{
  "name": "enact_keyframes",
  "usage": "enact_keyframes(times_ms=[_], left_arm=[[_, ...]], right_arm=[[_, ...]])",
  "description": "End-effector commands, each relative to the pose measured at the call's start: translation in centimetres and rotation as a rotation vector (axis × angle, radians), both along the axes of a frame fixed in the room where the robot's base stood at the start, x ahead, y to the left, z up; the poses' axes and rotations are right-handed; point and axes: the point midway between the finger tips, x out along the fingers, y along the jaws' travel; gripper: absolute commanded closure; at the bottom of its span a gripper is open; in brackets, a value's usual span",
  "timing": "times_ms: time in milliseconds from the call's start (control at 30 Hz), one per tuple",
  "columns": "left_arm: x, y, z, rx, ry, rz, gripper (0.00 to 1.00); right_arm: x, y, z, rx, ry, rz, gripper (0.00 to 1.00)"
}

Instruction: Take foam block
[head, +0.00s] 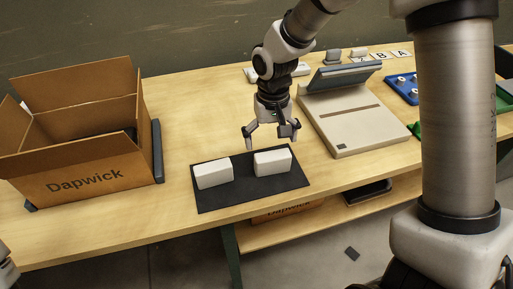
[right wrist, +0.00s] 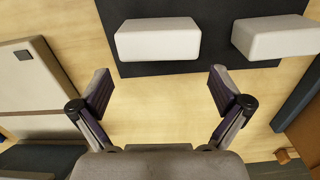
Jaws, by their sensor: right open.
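Two white foam blocks lie apart on a dark mat (head: 240,199): a left block (head: 213,173) and a right block (head: 273,162). In the right wrist view the right block (right wrist: 158,39) is ahead of the fingers, and the left block (right wrist: 276,38) is off to the right. My right gripper (head: 270,135) is open and empty, pointing down just behind the mat, above and apart from the right block. It also shows in the right wrist view (right wrist: 160,92), with its fingers spread wide. My left gripper is not in view.
An open cardboard box (head: 85,182) marked Dapwick stands at the left. A beige device with a raised grey lid (head: 352,122) stands right of the mat. A blue tray (head: 402,87) lies farther right. Bare wood (head: 180,120) lies between box and mat.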

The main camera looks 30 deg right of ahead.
Motion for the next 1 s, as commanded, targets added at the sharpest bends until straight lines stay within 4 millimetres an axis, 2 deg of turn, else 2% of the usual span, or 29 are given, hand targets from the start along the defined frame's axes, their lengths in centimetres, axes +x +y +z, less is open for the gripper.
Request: enact_keyframes(times_ms=[267,467,700,733,800,1000], left_arm=[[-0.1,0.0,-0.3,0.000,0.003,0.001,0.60],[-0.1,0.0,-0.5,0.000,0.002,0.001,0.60],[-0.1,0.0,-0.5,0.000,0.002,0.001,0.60],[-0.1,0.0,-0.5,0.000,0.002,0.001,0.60],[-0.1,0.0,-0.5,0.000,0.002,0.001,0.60],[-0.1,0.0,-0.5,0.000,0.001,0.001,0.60]], right_arm=[[-0.2,0.0,-3.3,0.000,-0.003,0.000,0.00],[-0.3,0.1,-6.8,0.001,-0.003,0.000,0.00],[-0.3,0.1,-7.3,0.001,-0.006,0.000,0.00],[-0.3,0.1,-7.3,0.001,-0.006,0.000,0.04],[-0.3,0.1,-7.3,0.001,-0.006,0.000,0.26],[-0.3,0.1,-7.3,0.001,-0.006,0.001,0.27]])
